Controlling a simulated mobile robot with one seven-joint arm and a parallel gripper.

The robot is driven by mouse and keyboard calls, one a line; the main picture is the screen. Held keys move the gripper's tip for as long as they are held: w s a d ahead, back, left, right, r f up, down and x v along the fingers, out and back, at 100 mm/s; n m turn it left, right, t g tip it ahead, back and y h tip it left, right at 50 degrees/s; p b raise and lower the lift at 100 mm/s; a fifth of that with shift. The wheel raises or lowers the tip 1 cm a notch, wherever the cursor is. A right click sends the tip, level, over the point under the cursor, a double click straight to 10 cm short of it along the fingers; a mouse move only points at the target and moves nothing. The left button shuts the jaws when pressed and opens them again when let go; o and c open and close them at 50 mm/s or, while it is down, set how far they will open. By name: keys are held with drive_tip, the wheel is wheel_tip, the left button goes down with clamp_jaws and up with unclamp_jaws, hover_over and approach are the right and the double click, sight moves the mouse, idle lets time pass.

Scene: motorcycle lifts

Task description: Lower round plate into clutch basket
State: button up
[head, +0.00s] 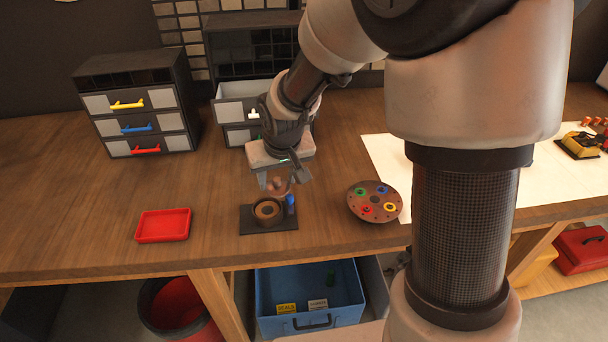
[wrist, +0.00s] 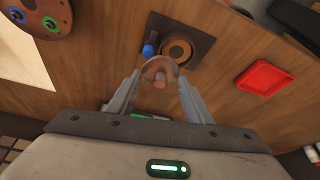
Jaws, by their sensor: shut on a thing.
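The brown round plate (head: 278,187), with a small knob, also shows in the wrist view (wrist: 159,68). My gripper (head: 277,181) is shut on it; in the wrist view the plate sits between the fingertips (wrist: 160,80). The clutch basket (head: 267,211) is a brown ring-shaped cup on a dark square base (head: 250,227). In the head view the plate is above the basket, apart from it. In the wrist view the basket (wrist: 178,49) shows just beyond the plate, toward the upper right. The plate's underside is hidden.
A blue peg (head: 291,204) stands beside the basket on the base. A red tray (head: 164,224) lies left, and a round brown disc with coloured rings (head: 374,202) lies right. Drawer cabinets (head: 137,105) stand behind. Bare wood lies between tray and base.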

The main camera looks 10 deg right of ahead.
drive_tip(key=shift+n, duration=0.3)
drive_tip(key=shift+w+a+f+b, duration=0.1)
drive_tip(key=shift+a+f+b, duration=0.5)
drive_tip(key=shift+f, duration=0.4)
drive_tip(key=shift+s+a+f+b, duration=0.1)
drive_tip(key=shift+a+f+b, duration=0.35)
drive_tip(key=shift+f+b, duration=0.45)
drive_tip(key=shift+w+a+f+b, duration=0.1)
drive_tip(key=shift+a+f+b, duration=0.5)
drive_tip(key=shift+f, duration=0.45)
drive_tip(key=shift+d+f+b, duration=0.1)
drive_tip(key=shift+f+b, duration=0.5)
drive_tip(key=shift+b, duration=0.05)
drive_tip(key=o, duration=1.2)
drive_tip(key=p+v, duration=0.2)
drive_tip(key=v, duration=1.5)
drive_tip(key=shift+d+r, duration=0.15)
drive_tip(key=shift+r, duration=0.1)
drive_tip(key=s+d+r+m+p, duration=0.1)
drive_tip(key=s+d+r, duration=0.2)
drive_tip(key=s+d, duration=0.1)
drive_tip(key=s+d+r+p, duration=0.2)
drive_tip(key=s+d+r, duration=0.1)
drive_tip(key=s, duration=0.3)
drive_tip(key=s+d+r+m+t+p, duration=0.1)
drive_tip(key=s+d+r+p, duration=0.1)
drive_tip(key=s+d, duration=0.3)
drive_tip(key=shift+s+d+r+m+h, duration=0.3)
drive_tip(key=shift+s+d+r+h, duration=0.1)
drive_tip(key=shift+s, duration=0.15)
